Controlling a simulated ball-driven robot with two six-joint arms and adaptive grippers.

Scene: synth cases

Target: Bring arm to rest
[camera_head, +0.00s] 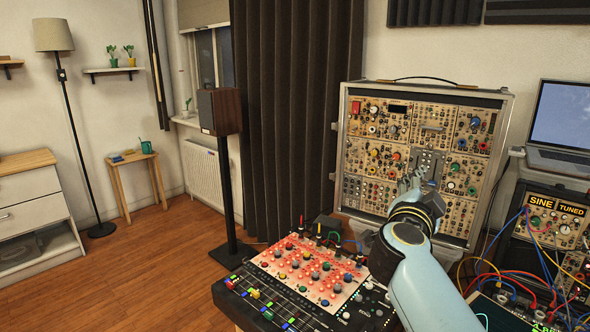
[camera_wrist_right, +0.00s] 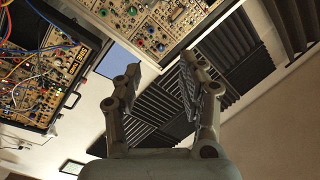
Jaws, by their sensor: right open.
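My right arm (camera_head: 425,285) comes in from the lower right in the head view. Its gripper (camera_head: 418,178) points up in front of the modular synth case (camera_head: 345,165). In the right wrist view the gripper (camera_wrist_right: 160,75) has its two fingers apart with nothing between them. The synth case's panel (camera_wrist_right: 140,15) shows at the top of that view, beyond the fingers. I cannot tell the exact gap between gripper and case. My left gripper is in neither view.
A mixer (camera_head: 300,310) with a red-lit panel (camera_head: 285,262) stands below the case. Coloured cables (camera_head: 545,262), a smaller synth (camera_head: 560,225) and a laptop (camera_head: 562,115) are at the right. A speaker on a stand (camera_head: 220,110) is left of the curtain (camera_head: 290,100).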

